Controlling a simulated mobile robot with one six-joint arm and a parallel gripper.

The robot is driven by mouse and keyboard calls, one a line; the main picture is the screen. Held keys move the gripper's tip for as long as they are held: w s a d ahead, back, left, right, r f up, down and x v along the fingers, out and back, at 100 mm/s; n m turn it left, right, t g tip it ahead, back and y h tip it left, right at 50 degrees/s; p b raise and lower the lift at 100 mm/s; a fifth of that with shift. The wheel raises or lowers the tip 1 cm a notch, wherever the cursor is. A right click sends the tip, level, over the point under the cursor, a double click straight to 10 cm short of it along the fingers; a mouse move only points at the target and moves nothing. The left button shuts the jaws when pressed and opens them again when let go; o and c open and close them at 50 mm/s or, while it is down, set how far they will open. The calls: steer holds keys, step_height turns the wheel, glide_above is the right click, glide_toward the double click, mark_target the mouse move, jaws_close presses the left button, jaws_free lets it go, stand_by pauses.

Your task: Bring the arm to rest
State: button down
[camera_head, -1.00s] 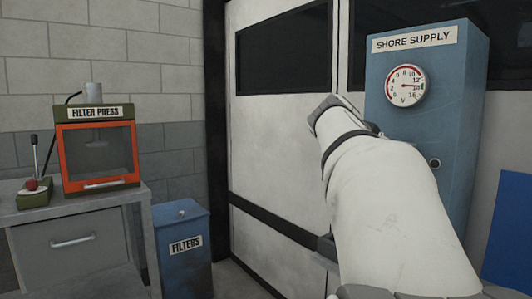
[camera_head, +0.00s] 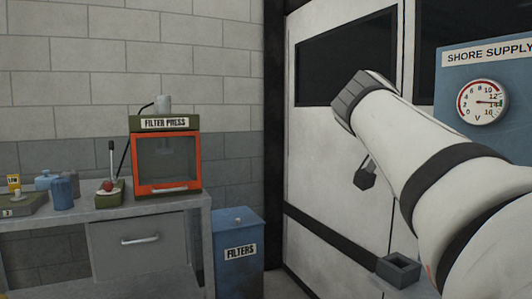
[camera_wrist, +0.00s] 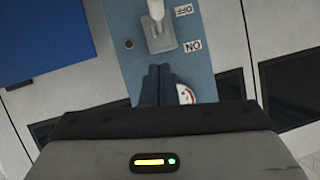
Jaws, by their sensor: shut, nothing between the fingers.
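My arm (camera_head: 440,170) reaches up and left across the right side of the head view, in front of the white doors. Its fingers cannot be made out for sure there. In the wrist view my gripper (camera_wrist: 160,68) is shut, its two dark fingers side by side with nothing between them. They overlap the blue SHORE SUPPLY cabinet (camera_wrist: 212,75), which appears upside down. Beyond the fingertips is a grey switch plate with a pale lever (camera_wrist: 156,10), beside OFF and ON labels. I cannot tell how far the fingers are from the cabinet.
The SHORE SUPPLY cabinet (camera_head: 465,85) with its round gauge (camera_head: 482,102) stands at the right edge.

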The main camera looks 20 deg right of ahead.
steer(key=shift+s+a+r, duration=0.1)
steer(key=shift+a, duration=0.3)
steer(key=w+a+f+n+y+p, duration=0.3)
steer(key=a+f+n+y+p, duration=0.4)
steer(key=a+f+n+p, duration=0.45)
steer(key=s+a+f+n+y+p, duration=0.2)
steer(key=s+a+f+p, duration=0.1)
steer(key=a, duration=0.4)
steer(key=s+a+f+n+g+y+p, duration=0.1)
steer(key=s+a+f+n+y+p, duration=0.2)
steer(key=a+p, duration=0.4)
steer(key=shift+s+f+g, duration=0.3)
steer(key=shift+s+f, duration=0.15)
steer(key=shift+s, duration=0.55)
